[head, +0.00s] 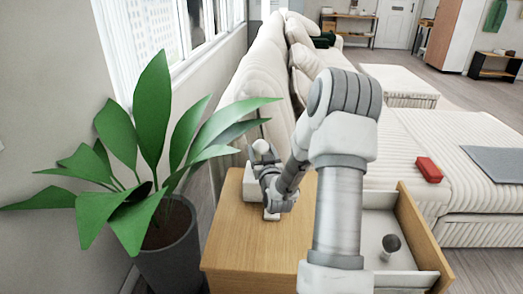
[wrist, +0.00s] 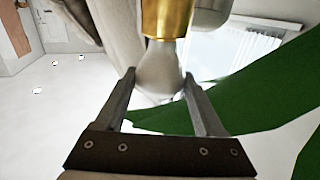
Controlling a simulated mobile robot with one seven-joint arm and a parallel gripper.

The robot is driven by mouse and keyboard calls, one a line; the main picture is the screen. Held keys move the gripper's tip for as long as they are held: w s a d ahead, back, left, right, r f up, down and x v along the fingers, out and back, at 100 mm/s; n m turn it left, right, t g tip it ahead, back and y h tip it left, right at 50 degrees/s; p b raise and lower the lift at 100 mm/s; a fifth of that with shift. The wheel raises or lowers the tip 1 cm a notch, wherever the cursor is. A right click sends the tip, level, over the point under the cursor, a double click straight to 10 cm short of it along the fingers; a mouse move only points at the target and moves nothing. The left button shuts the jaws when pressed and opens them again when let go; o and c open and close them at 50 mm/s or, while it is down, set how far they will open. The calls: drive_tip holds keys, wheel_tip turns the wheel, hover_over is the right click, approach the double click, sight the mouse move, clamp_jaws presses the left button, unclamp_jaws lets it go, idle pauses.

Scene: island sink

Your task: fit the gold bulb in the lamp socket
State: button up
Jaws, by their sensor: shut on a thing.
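My gripper (wrist: 158,80) is shut on a bulb, its two fingers on either side of the pale bulb body (wrist: 158,72). The bulb's gold cylindrical part (wrist: 167,18) points away from my gripper, toward the top of the wrist view. In the head view my gripper (head: 262,158) is over the back left of the wooden cabinet top (head: 235,245), with a small white round thing (head: 260,147) at its tip. I cannot make out a lamp socket clearly. My arm hides part of the cabinet.
The cabinet's drawer (head: 410,275) is open at right, with a dark round-headed object (head: 391,243) inside. A potted plant (head: 165,245) stands at left, its leaves reaching close to my gripper. A cream sofa (head: 270,80) is behind. A red block (head: 428,169) lies on the seat.

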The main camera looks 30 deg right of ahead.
drive_tip(key=o, duration=1.5)
drive_tip(key=shift+p+v, duration=5.25)
drive_tip(key=shift+v, duration=3.45)
